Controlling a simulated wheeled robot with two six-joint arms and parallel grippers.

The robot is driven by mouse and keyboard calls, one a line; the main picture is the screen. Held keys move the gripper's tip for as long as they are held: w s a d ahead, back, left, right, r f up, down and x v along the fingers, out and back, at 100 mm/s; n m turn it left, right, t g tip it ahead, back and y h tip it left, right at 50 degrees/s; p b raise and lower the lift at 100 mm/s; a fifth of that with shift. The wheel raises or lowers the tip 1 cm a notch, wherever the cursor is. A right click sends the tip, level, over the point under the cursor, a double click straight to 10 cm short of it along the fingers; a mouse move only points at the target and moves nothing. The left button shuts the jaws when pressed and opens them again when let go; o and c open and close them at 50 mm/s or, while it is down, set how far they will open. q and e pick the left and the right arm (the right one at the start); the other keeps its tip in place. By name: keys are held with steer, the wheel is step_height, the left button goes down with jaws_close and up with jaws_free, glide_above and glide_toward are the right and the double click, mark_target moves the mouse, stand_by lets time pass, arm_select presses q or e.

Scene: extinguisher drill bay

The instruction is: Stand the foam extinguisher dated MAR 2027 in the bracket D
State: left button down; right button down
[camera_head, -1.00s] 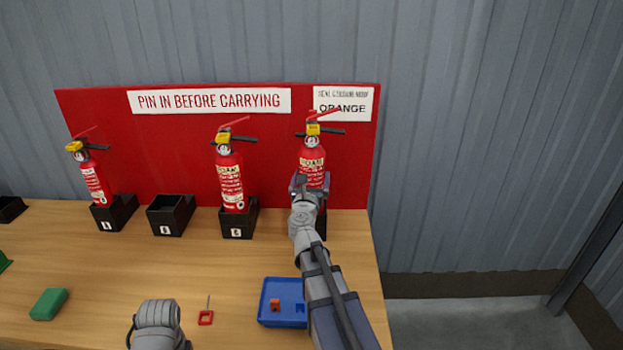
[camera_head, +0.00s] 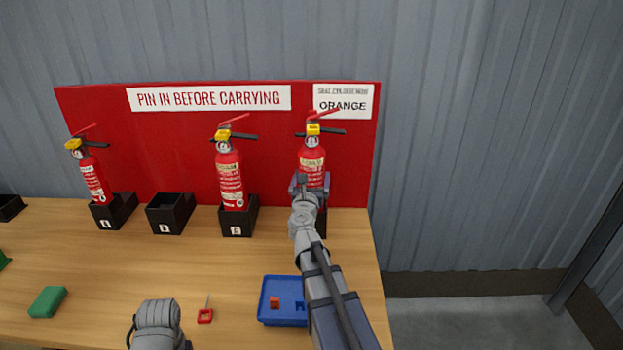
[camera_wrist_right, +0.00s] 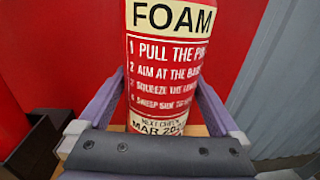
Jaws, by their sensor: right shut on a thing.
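A red foam extinguisher (camera_head: 312,160) with a yellow collar stands upright at the board's right end. In the right wrist view its label (camera_wrist_right: 170,60) reads FOAM, with MAR and a partly hidden year low down. My right gripper (camera_head: 308,184) is shut around its body. A black bracket (camera_head: 322,225) shows partly behind my arm; I cannot tell whether the extinguisher's base rests in it. An empty black bracket (camera_head: 170,213) stands second from left; its letter is too small to read surely. My left arm shows at the bottom edge, its fingers out of view.
Other extinguishers stand in the left bracket (camera_head: 105,215) and the middle bracket (camera_head: 239,226). A blue tray (camera_head: 270,315) with small orange and blue pieces, a red pin (camera_head: 205,316) and a green block (camera_head: 48,302) lie in front. The middle of the table is clear.

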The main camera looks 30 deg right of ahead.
steer(key=shift+f+b, duration=0.65)
steer(key=shift+f, duration=0.05)
stand_by(0.4)
jaws_free()
steer(key=shift+s+a, duration=0.1)
steer(key=v, duration=0.7)
steer(key=shift+s+a, duration=0.25)
steer(key=shift+r, duration=0.1)
